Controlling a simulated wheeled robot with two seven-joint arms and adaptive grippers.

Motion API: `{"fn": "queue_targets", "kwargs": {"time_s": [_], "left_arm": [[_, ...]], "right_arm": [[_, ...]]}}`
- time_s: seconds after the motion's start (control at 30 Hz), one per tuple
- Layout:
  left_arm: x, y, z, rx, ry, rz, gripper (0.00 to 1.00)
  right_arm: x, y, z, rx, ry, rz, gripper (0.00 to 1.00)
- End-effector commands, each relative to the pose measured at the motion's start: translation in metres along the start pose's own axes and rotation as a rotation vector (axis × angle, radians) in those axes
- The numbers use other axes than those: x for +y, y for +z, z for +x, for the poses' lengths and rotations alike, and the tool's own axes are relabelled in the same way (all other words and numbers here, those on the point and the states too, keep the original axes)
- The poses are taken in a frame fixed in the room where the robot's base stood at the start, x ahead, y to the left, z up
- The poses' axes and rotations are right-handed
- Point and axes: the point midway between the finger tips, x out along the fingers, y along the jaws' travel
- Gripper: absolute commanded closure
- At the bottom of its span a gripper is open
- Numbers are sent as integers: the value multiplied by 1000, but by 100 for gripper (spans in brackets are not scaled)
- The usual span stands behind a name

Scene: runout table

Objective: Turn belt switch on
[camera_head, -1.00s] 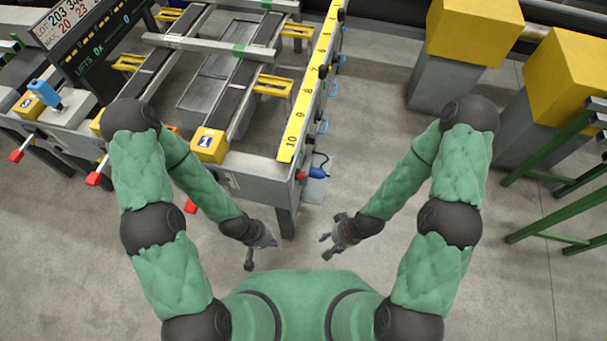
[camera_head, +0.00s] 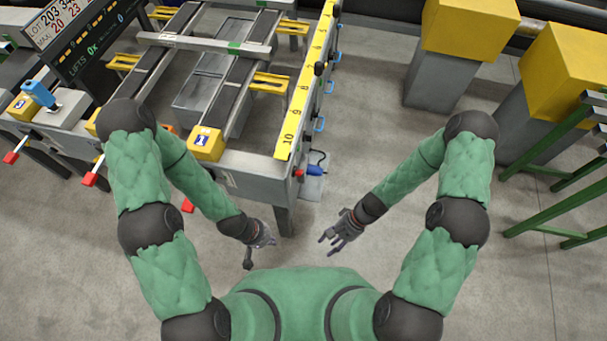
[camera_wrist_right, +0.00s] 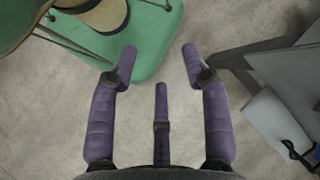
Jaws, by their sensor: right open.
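The runout table (camera_head: 255,165) stands ahead, its near end by my arms. At its near right corner are a red knob (camera_head: 299,172) and a blue plug-like part (camera_head: 316,170) with a dark cable. Several red-ended levers, such as the red lever (camera_head: 89,179), stick out along the table's near side. I cannot tell which part is the belt switch. My right gripper (camera_head: 330,243) is open and empty, below and right of that corner; in the wrist view its purple fingers (camera_wrist_right: 158,62) are spread over the floor. My left gripper (camera_head: 268,241) hangs by the table leg; its jaws are unclear.
A yellow strip with numbers (camera_head: 297,110) runs along the table's right rail, with blue handles beside it. Yellow-topped blocks (camera_head: 470,25) and a green frame (camera_head: 545,185) stand at the right. The floor (camera_head: 380,140) between them and the table is clear.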

Motion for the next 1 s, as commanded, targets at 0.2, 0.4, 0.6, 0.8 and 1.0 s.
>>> {"fn": "queue_targets", "kwargs": {"time_s": [0.2, 0.4, 0.6, 0.8, 1.0], "left_arm": [[-1, 0, 3, 0, 0, 0, 100], [-2, 0, 5, 0, 0, 0, 100], [-2, 0, 6, 0, 0, 0, 100], [-2, 0, 7, 0, 0, 0, 100], [-4, 0, 11, 0, 0, 0, 100]], "right_arm": [[-44, -23, -15, -186, -317, 149, 52], [-90, -65, -65, -259, -708, 192, 52], [-109, -100, -117, -245, -1002, 169, 52], [-115, -109, -134, -233, -1093, 153, 52], [-137, -106, -123, -237, -1090, 152, 52]]}}
